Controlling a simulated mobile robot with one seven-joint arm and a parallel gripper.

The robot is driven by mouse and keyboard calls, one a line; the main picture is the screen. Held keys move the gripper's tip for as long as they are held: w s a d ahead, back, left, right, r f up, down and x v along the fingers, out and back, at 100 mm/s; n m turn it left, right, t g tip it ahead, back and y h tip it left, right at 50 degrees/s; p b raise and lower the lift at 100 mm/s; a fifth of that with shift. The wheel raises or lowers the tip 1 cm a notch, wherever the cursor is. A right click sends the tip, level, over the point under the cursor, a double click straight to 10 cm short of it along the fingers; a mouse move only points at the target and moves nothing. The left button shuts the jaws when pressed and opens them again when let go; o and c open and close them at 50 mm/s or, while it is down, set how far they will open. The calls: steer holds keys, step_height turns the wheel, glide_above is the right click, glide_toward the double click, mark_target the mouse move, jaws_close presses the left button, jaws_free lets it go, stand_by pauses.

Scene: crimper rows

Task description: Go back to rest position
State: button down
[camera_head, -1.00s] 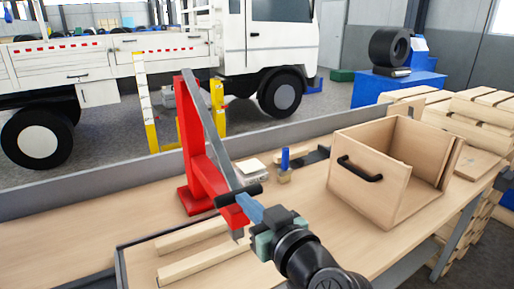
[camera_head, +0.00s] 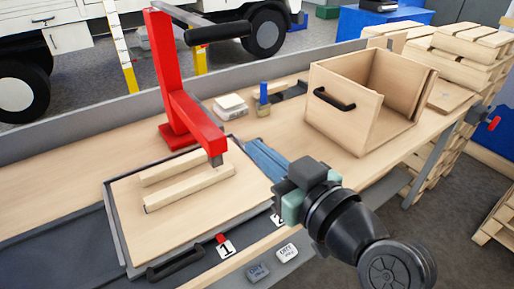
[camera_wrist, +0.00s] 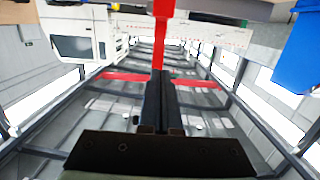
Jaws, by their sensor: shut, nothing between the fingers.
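My gripper (camera_head: 262,155) is in the middle of the head view, over the bench to the right of the red press. Its long blue-grey fingers are shut, with nothing between them. In the wrist view my gripper (camera_wrist: 162,85) points up the picture, its fingers together. The red press (camera_head: 184,110) stands on the bench with its black-handled lever (camera_head: 218,33) raised and apart from my gripper. Part of the red press (camera_wrist: 162,30) also shows in the wrist view. Two wooden strips (camera_head: 190,188) lie on a board (camera_head: 150,230) in front of the press.
An open wooden box (camera_head: 340,118) with a black handle stands at the right of the bench. A small blue-topped item (camera_head: 263,102) and white blocks (camera_head: 230,105) sit behind my gripper. Pallets (camera_head: 455,60) stand beyond at the right.

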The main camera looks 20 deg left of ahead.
stand_by(0.6)
steer(key=w+d+r+m+t+h, duration=0.3)
steer(key=r+t, duration=0.3)
steer(key=r, duration=0.3)
steer(key=s+d+r+m+t+h, duration=0.4)
steer(key=s+r+t+h, duration=0.15)
steer(key=r, duration=0.55)
steer(key=s+d+r+m+t+h, duration=0.45)
steer(key=s+r+t, duration=0.2)
steer(key=r, duration=0.45)
step_height(320, 180, up, 12)
steer(key=n+g+p, duration=0.1)
steer(key=p, duration=1.1)
steer(key=shift+w+a, duration=0.15)
steer(key=shift+w, duration=0.3)
steer(key=shift+f, duration=0.15)
